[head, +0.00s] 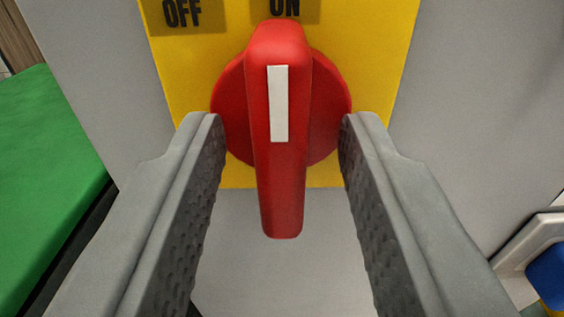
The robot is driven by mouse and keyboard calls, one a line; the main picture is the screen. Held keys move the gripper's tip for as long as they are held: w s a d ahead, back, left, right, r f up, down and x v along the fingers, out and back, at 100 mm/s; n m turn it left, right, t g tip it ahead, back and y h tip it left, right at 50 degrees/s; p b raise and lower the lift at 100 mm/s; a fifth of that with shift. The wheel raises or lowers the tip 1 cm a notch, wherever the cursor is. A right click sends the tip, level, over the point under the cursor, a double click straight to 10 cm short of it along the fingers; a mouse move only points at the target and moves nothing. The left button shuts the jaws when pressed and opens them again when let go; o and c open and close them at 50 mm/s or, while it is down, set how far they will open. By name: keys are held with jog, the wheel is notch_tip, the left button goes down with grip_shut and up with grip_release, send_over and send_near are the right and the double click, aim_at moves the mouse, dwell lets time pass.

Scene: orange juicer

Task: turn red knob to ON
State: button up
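The red knob (275,190) is in the middle of the head view, mounted on a yellow plate (385,60). Its handle stands nearly vertical in the picture, and the white stripe on its upper half lies just below the ON label (285,8). The OFF label (183,13) is at the upper left of the plate. My gripper (280,135) is open, one finger on each side of the knob. A gap shows between each finger and the handle. The fingertips overlap the edges of the knob's round base in the picture; I cannot tell whether they touch it.
The yellow plate sits on a grey panel (480,90). A green surface (45,170) with a dark edge lies at the left. At the lower right is a pale frame (525,250) with a blue part (550,275).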

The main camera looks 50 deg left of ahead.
jog(key=v, duration=1.7)
jog(key=shift+s+d, duration=0.1)
jog(key=shift+d, duration=0.05)
jog(key=s+d+r+m+t+h, duration=0.1)
jog(key=d+r+m+t+h, duration=0.3)
jog(key=r, duration=0.8)
jog(key=d+r+t+h, duration=0.1)
jog(key=r+t+h, duration=0.35)
jog(key=r, duration=0.75)
jog(key=s+d+r+m+g+h, duration=0.1)
jog(key=s+r+m+h, duration=0.1)
jog(key=s+r, duration=0.6)
jog(key=s+r+m+g+h, duration=0.1)
jog(key=s+r+m+h, duration=0.2)
jog(key=s+r, duration=0.5)
jog(key=s+m, duration=0.1)
jog(key=s, duration=0.6)
jog(key=shift+d+h, duration=0.35)
jog(key=shift+d, duration=0.05)
